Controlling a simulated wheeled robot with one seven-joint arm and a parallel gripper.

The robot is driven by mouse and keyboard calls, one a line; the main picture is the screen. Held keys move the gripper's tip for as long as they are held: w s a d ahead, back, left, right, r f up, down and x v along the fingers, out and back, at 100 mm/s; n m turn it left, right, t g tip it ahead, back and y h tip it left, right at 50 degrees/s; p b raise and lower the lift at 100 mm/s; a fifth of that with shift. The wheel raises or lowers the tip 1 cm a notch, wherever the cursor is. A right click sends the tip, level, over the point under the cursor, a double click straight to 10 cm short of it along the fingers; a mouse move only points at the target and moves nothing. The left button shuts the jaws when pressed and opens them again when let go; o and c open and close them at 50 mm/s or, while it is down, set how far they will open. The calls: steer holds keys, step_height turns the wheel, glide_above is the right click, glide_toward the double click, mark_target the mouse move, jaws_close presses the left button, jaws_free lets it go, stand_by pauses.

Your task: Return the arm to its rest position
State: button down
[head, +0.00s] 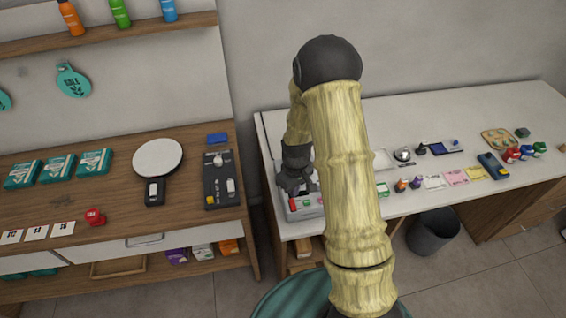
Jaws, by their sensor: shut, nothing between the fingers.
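My arm rises from the bottom of the head view, bends at a dark joint high up, and comes down on the far side. My gripper (298,188) hangs at its end, pointing down, and is shut and empty. It is over or just above a light grey tray-like box (306,212) with red and green parts at the left end of the white counter (480,104). I cannot tell whether the fingertips touch the box. My forearm hides part of the counter behind it.
Small bottles, cards and a dark blue device (493,166) lie along the white counter's right part. The wooden counter (110,205) at left holds teal boxes (58,168), a round white paddle-shaped thing (157,160) and a black tray (221,190). A dark bin (433,232) stands on the floor.

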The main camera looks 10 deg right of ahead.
steer(key=s+r+m+t+b, duration=0.2)
steer(key=s+r+m+b, duration=0.3)
steer(key=s+r, duration=0.8)
steer(key=shift+s+r+m+t+b, duration=0.3)
steer(key=shift+s+r+m+b, duration=0.15)
steer(key=shift+s, duration=0.3)
steer(key=shift+d+f, duration=0.1)
